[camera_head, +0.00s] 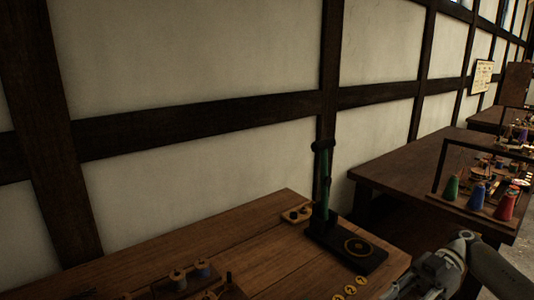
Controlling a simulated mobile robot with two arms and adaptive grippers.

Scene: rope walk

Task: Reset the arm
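Part of one of my arms comes in from the lower right corner. Its grey end, which looks like my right gripper (422,284), is over the right front part of the near wooden table (235,245). The picture's bottom edge cuts it off, so I cannot tell whether its fingers are open or shut. I see nothing clearly held in it. My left gripper is not in view.
A black stand with a green upright (325,180) is on the near table, left of my arm. A darker table (400,170) beyond holds green, blue and red cones. A timbered wall stands behind.

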